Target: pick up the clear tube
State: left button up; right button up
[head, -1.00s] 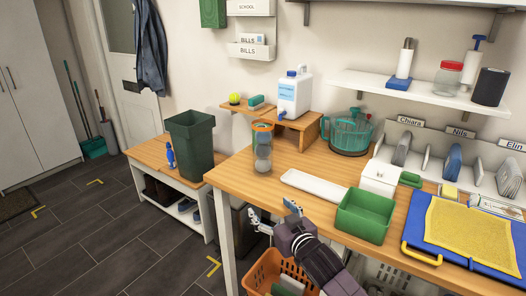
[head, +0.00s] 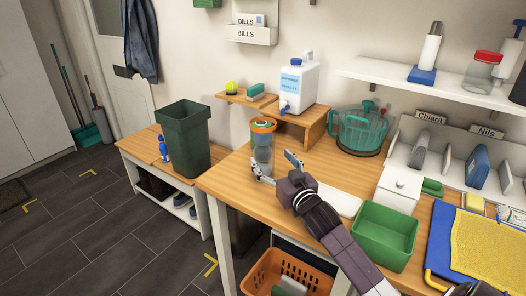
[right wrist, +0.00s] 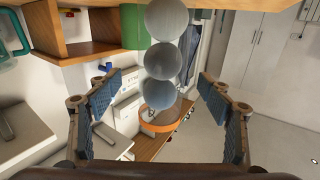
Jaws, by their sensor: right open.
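In the right wrist view the tube (right wrist: 163,62) shows as a column of grey balls with an orange ring, upside down in the picture. My right gripper (head: 276,167) is open, its fingers at the tube's near side, low over the table. In the right wrist view the gripper's fingers (right wrist: 160,80) lie to either side of the tube, with nothing gripped. My left gripper is not in view.
A wooden riser (head: 304,124) with a white jug (head: 297,82) stands behind the tube. A teal lidded bowl (head: 361,130) is to its right. A white tray (head: 338,200) and green box (head: 386,236) lie right of my gripper. A dark green bin (head: 183,140) stands left.

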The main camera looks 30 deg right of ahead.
aim_at(268, 157)
jog(key=shift+w+r, duration=0.15)
jog(key=shift+w, duration=0.6)
jog(key=w, duration=0.2)
jog(key=w+p, duration=0.1)
jog(key=shift+w+d+f, duration=0.25)
jog(key=shift+f, duration=0.05)
jog(key=shift+w, duration=0.35)
jog(key=shift+w+d, duration=0.1)
jog(key=shift+w, duration=0.1)
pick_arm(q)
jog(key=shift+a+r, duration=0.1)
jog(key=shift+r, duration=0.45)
pick_arm(e)
jog(key=shift+c, duration=0.4)
jog(key=c, duration=1)
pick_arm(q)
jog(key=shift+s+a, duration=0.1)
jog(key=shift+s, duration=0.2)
pick_arm(e)
jog(key=shift+c, duration=1)
jog(key=shift+r, duration=0.1)
